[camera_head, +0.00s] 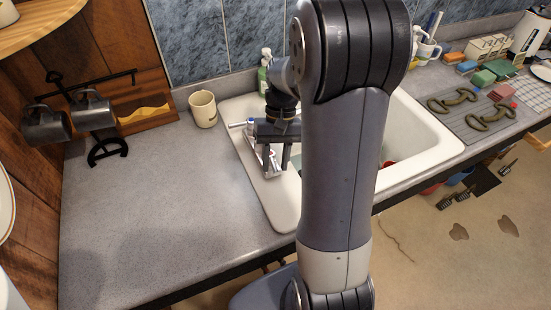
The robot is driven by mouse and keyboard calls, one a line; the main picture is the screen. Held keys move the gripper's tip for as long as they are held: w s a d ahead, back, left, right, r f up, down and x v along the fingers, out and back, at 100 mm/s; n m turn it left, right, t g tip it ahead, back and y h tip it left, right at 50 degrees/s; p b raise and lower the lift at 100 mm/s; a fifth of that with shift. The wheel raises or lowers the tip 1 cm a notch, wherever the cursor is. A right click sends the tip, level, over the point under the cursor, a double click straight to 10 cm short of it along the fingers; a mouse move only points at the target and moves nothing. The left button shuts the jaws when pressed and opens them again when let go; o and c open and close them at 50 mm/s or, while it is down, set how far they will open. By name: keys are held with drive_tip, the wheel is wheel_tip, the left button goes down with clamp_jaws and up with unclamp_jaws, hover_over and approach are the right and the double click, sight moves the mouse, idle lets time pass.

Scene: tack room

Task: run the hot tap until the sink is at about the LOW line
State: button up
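The white sink (431,147) is set into the grey counter, and my arm hides its middle. A chrome tap (268,163) stands at the sink's left rim, with small blue and red marks near it. My gripper (276,164) points down over the tap. Its two dark fingers are apart, with part of the tap showing between or behind them. I cannot tell whether they touch it. The hot handle is not clear. The LOW line, the water level and any running water are hidden or too small to see.
A cream mug (203,109) and a green bottle (263,77) stand behind the tap. A rack of dark mugs (93,109) is at the left. Olive bits (491,118) lie on a drying mat at the right. The left counter (150,210) is clear.

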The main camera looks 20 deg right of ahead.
drive_tip(key=b+v, duration=0.1)
drive_tip(key=v, duration=0.9)
drive_tip(key=shift+w+r, duration=0.15)
drive_tip(key=shift+r, duration=0.2)
drive_tip(key=shift+d, duration=0.1)
idle(6.5)
